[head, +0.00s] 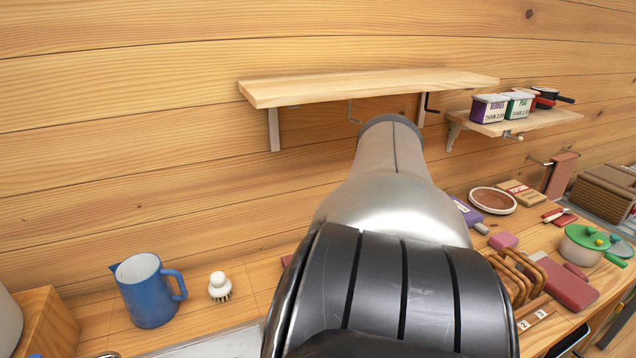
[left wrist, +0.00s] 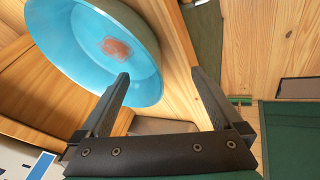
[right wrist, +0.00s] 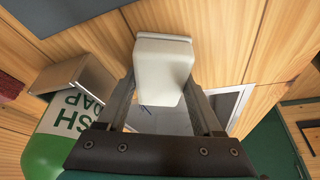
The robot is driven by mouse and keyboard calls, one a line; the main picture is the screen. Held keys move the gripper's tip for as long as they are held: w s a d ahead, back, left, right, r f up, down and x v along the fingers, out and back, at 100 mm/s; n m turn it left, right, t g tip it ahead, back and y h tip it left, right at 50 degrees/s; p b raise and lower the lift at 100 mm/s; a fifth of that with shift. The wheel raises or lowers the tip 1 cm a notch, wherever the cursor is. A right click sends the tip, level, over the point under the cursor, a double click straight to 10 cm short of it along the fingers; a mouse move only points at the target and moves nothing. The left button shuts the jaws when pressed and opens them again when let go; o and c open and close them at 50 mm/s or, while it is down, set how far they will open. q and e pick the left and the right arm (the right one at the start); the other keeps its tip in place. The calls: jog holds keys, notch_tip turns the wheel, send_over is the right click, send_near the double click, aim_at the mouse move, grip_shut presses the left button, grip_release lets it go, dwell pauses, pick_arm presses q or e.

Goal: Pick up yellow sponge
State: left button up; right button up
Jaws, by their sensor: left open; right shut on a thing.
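No plainly yellow sponge shows in any view. In the right wrist view my right gripper (right wrist: 160,88) is shut on a pale off-white block (right wrist: 163,62) with rounded edges, its fingers on either side of it. Whether this block is the sponge I cannot tell from its colour. In the left wrist view my left gripper (left wrist: 160,76) is open with nothing between its fingers. A blue round dish (left wrist: 85,45) with a brownish patch inside lies beyond its fingertips. Neither gripper shows in the head view, where my own arm covers the middle of the counter.
A green-and-white soap bottle (right wrist: 48,140) is left of my right gripper. In the head view a blue jug (head: 147,292) and a white brush (head: 220,287) stand at left. A wooden shelf (head: 370,86) hangs above. The right counter is crowded, including a green-lidded pot (head: 583,246).

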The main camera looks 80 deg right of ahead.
jog(key=shift+r, duration=0.25)
jog(key=shift+s+a+r, duration=0.2)
jog(key=shift+r, duration=0.55)
jog(key=s+a, duration=0.9)
jog(key=a, duration=0.3)
jog(key=s+a, duration=0.9)
jog(key=a, duration=0.4)
jog(key=shift+s+a, duration=0.25)
jog(key=o, duration=0.9)
jog(key=c, duration=0.7)
